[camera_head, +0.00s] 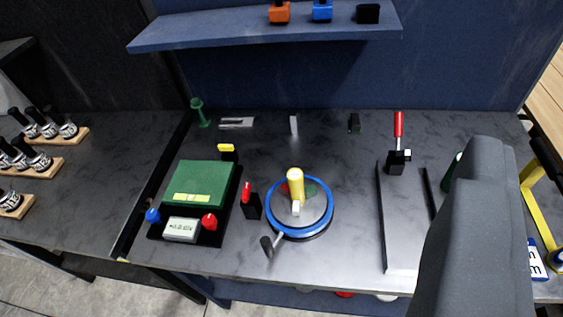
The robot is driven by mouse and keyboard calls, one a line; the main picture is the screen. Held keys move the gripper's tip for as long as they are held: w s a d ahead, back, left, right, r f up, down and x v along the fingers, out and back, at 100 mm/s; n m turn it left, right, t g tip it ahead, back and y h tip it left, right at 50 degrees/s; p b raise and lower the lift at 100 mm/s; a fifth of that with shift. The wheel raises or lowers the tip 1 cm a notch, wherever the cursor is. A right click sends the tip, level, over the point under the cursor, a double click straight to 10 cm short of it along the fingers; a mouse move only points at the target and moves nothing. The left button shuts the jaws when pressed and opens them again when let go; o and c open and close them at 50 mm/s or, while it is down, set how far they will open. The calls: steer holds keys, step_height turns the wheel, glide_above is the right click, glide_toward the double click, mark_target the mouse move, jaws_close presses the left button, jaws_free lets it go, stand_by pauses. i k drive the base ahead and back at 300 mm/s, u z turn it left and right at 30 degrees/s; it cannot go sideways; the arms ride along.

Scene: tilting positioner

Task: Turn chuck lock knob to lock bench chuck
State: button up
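The bench chuck looks to be the round turntable (328,222) with a blue rim at the middle of the bench. A yellow cylinder (295,180) stands upright at its centre, with a small pale block (296,208) at its front. Red and green sectors show on the disc behind the cylinder. A short silver rod with a black knob (267,245) sticks out from the chuck's front left edge. I cannot tell for certain which part is the lock knob. My gripper's fingers are not in view; nothing of mine touches the chuck.
A large grey part, likely my arm (475,240), covers the lower right. Left of the chuck are a red-handled black switch (250,200) and a green-topped device (205,182). A metal plate (398,235) lies right. A blue shelf (220,32) overhangs the back.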

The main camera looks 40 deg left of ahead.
mark_target(246, 196)
steer(key=u, duration=0.25)
steer(key=i, duration=1)
steer(key=u, duration=0.6)
